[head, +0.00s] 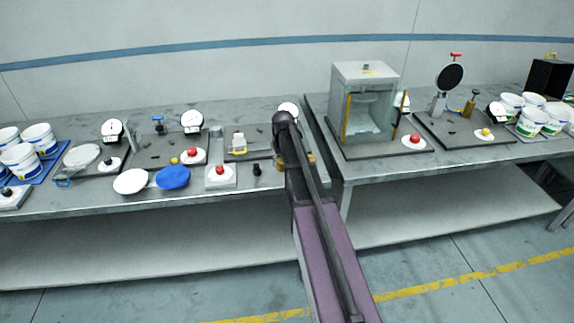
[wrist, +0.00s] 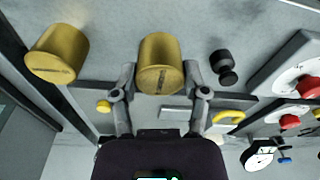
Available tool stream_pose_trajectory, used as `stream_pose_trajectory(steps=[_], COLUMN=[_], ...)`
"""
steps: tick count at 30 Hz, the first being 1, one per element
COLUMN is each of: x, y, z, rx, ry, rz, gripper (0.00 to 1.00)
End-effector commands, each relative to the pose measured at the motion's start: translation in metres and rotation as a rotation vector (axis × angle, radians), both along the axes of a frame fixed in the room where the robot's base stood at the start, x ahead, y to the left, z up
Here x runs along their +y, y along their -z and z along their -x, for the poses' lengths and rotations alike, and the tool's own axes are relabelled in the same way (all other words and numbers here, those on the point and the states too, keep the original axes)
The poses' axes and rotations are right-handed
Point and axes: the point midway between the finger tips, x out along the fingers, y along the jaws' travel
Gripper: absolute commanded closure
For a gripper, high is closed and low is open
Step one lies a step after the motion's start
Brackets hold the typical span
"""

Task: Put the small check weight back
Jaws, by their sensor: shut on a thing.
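In the wrist view a brass cylindrical weight (wrist: 160,60) sits between the two fingertips of my gripper (wrist: 160,82), which is shut on it. Whether it touches the bench or hangs just above it, I cannot tell. A second brass weight (wrist: 57,55) stands apart, to the left in the wrist view. In the head view a brass weight (head: 311,158) shows just right of my arm. My gripper end (head: 284,150) is over the left bench near its right end, and my arm mostly hides the held weight there. Which brass weight is the smaller is hard to tell.
A small black knobbed object (wrist: 223,67) stands close beside the held weight; it also shows in the head view (head: 257,170). Units with red buttons (head: 221,170) stand farther left. A narrow dark gap separates the left bench from the right bench, which carries a glass-fronted cabinet (head: 365,75).

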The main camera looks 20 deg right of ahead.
Motion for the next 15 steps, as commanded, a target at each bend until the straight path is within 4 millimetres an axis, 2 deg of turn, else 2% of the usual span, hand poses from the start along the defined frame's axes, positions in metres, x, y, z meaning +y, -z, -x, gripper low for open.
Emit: stream_pose_trajectory(steps=[4,15], x=[-0.0082,-0.0086], y=[0.0011,0.0011], z=[-0.0091,-0.0096], rx=[0.0,0.0], ry=[-0.001,-0.001], rz=[0.0,0.0], gripper=[1.0,1.0])
